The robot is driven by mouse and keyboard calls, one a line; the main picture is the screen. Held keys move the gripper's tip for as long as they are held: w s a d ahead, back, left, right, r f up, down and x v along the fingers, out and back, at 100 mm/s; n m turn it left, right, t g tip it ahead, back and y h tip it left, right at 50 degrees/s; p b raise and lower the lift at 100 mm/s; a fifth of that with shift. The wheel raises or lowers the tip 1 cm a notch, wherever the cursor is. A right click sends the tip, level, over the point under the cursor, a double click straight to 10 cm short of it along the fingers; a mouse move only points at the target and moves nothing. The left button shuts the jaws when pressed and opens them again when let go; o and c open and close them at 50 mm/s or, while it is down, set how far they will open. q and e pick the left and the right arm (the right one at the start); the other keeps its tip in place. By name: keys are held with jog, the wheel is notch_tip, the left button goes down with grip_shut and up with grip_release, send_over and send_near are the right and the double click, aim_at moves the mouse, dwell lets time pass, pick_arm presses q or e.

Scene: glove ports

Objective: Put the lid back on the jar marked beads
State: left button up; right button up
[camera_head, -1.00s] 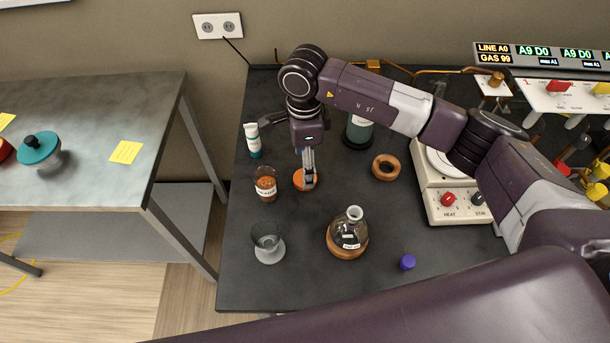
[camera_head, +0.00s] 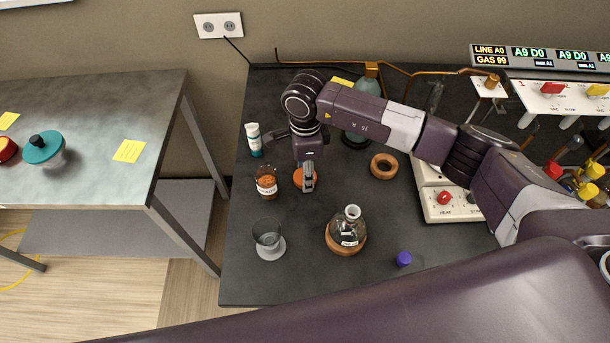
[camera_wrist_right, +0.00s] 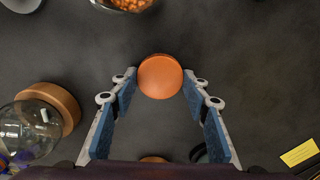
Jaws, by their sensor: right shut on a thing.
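The jar (camera_head: 266,187) is open clear glass with orange-brown contents and a white label too small to read surely. Its edge with orange beads (camera_wrist_right: 128,4) shows at the top of the right wrist view. The orange round lid (camera_head: 298,183) is just right of the jar, apart from it. My right gripper (camera_head: 308,187) is over the lid and partly hides it. In the right wrist view the lid (camera_wrist_right: 160,77) sits between the fingertips, and the gripper is shut on it. Whether the lid touches the table is unclear. My left gripper is not in view.
An empty cork ring (camera_head: 384,166), a purple cap (camera_head: 404,259), a white tube (camera_head: 254,139) and a hotplate (camera_head: 440,207) are around. Bare table lies in front of the lid.

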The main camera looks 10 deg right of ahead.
dwell(0.3)
pick_arm(q)
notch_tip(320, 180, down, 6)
jog(key=b, duration=0.5)
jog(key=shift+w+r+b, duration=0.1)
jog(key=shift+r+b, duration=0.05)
jog(key=shift+b, duration=0.2)
pick_arm(e)
notch_tip(320, 180, up, 20)
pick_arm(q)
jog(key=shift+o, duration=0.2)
